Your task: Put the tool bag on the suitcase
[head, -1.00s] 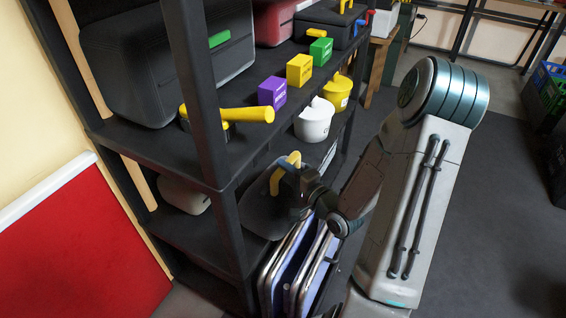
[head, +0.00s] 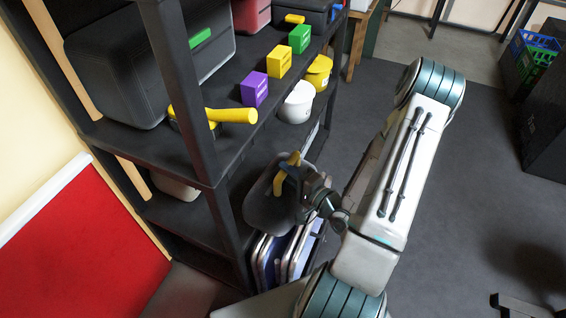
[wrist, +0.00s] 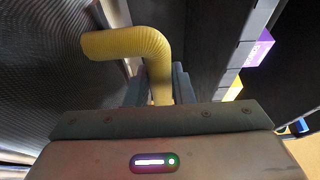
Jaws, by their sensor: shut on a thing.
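A dark grey bag with a yellow handle (head: 270,208), which looks like the tool bag, hangs by the lower shelf, right of the front post. My gripper (head: 291,176) is shut on its yellow handle. In the wrist view the ribbed yellow handle (wrist: 140,45) rises between the fingers, with dark ribbed material (wrist: 45,85) at left. The fingers partly hide the bag, and I cannot tell whether it touches the shelf. A large dark grey case with a green handle (head: 120,65), likely the suitcase, stands on the upper shelf at left.
The black rack post (head: 180,95) stands between case and bag. A yellow-handled tool (head: 225,115), purple (head: 255,88), yellow (head: 280,61) and green (head: 300,38) boxes line the upper shelf edge. Folded metal-framed items (head: 290,255) stand below the bag.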

